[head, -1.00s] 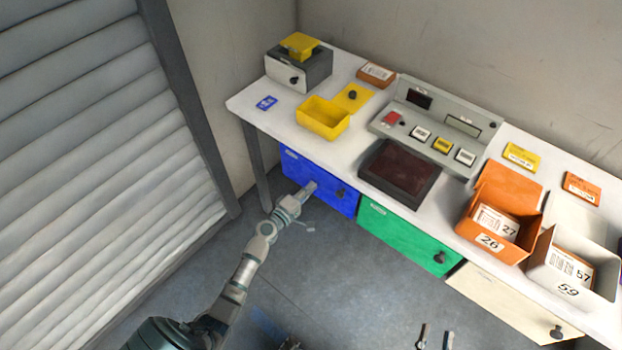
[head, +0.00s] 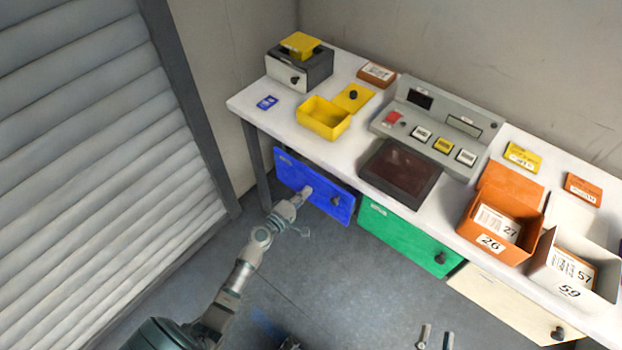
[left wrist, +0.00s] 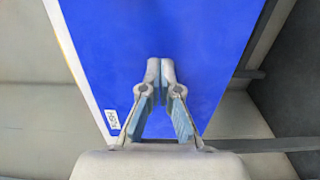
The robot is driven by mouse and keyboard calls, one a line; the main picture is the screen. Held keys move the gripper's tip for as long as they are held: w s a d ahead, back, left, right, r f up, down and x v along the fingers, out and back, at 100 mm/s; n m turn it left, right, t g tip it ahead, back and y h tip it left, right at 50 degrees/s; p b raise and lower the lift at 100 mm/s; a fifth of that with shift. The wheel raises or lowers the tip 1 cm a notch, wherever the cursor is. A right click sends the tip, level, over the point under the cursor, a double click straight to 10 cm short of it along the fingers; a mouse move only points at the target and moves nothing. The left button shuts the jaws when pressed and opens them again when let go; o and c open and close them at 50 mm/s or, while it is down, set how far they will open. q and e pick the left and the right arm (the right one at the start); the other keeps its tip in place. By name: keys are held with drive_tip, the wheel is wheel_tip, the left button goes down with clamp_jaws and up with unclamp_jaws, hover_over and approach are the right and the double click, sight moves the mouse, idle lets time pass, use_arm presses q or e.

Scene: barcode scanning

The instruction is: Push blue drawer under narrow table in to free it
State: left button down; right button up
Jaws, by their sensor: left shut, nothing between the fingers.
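The blue drawer (head: 325,192) is under the left end of the narrow white table (head: 262,120). Its front stands a little forward of the table edge, with a dark round knob (head: 336,200) on its right part. My left gripper (head: 307,191) is shut and empty, with its fingertips at the drawer front, left of the knob. In the left wrist view, the closed fingertips (left wrist: 161,68) overlap the blue face (left wrist: 200,45), and a small white "push" label (left wrist: 113,120) shows at lower left. I cannot tell if they touch. My right gripper (head: 436,338) is open and empty at the bottom edge.
A green drawer (head: 405,236) and a cream drawer (head: 510,303) are to the right under the table. A table leg (head: 256,160) stands left of the blue drawer. Bins and a scanner panel (head: 440,125) are on top. The floor in front is clear.

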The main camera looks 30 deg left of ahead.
use_arm(q)
drive_tip(key=s+b, duration=0.1)
drive_tip(key=s, duration=0.8)
drive_tip(key=shift+a, duration=0.35)
use_arm(e)
wheel_tip(320, 180, down, 2)
drive_tip(key=shift+f, duration=0.15)
use_arm(q)
drive_tip(key=shift+s, duration=0.1)
